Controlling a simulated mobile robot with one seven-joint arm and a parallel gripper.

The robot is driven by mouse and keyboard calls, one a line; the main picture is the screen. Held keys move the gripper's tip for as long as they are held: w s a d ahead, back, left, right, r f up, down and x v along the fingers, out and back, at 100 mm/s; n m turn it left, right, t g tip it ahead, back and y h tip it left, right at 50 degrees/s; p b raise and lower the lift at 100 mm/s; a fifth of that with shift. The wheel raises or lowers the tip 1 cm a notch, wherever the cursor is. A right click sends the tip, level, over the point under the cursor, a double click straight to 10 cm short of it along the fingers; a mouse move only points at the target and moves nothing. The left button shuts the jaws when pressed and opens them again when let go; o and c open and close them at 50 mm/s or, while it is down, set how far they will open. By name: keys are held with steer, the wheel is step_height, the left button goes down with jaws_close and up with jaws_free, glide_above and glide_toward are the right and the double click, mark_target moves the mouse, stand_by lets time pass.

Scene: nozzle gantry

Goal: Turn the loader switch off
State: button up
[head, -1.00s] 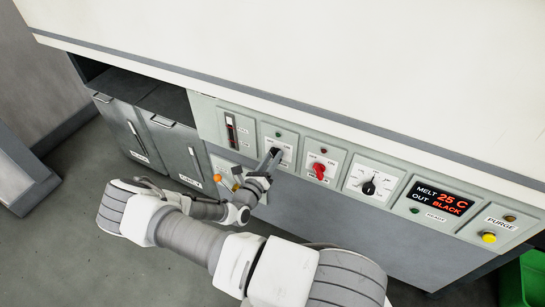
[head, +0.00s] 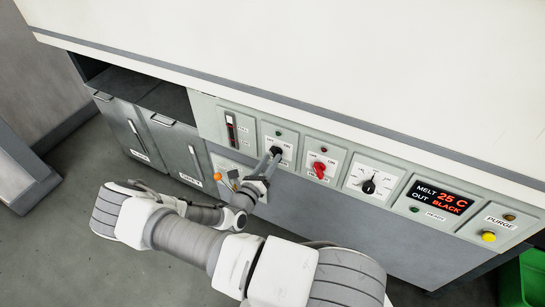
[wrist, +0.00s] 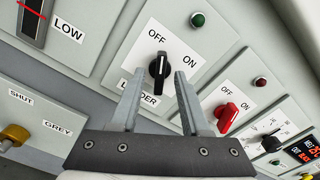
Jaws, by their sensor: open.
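The black loader switch (wrist: 159,66) is a rotary knob with a white pointer line, on a white plate with OFF and ON labels. In the wrist view its pointer stands nearly upright in the picture, toward the OFF label. It also shows in the head view (head: 277,151). My gripper (wrist: 157,79) is open, with one finger on each side just below the knob; the fingers appear clear of it. The left finger covers part of the LOADER label. In the head view my gripper (head: 270,161) is close in front of the knob.
A green lamp (wrist: 198,20) sits above the loader switch. To its right are a red knob (head: 319,170), a black dial (head: 369,187), a display (head: 440,198) and a yellow purge button (head: 488,237). An orange knob (head: 217,176) is lower left. Drawers (head: 178,150) stand farther left.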

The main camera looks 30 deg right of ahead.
steer(key=v, duration=1.5)
steer(key=shift+s+p, duration=0.15)
steer(key=shift+p, duration=0.15)
steer(key=s+r+m+g+y+p, duration=0.1)
steer(key=s+r+m+y, duration=0.3)
steer(key=r+m, duration=0.6)
steer(key=s+r+m+g+y+p, duration=0.2)
steer(key=s+r+m+y, duration=0.3)
steer(key=r+m, duration=0.6)
steer(key=s+r+m+g+y+p, duration=0.2)
steer(key=r+m, duration=0.8)
steer(key=r, duration=1.4)
steer(key=s+y+p, duration=0.2)
steer(key=s+y, duration=0.1)
steer(key=shift+s+m, duration=0.15)
steer(key=shift+m, duration=0.25)
steer(key=shift+a+r, duration=0.1)
steer(key=shift+a, duration=0.05)
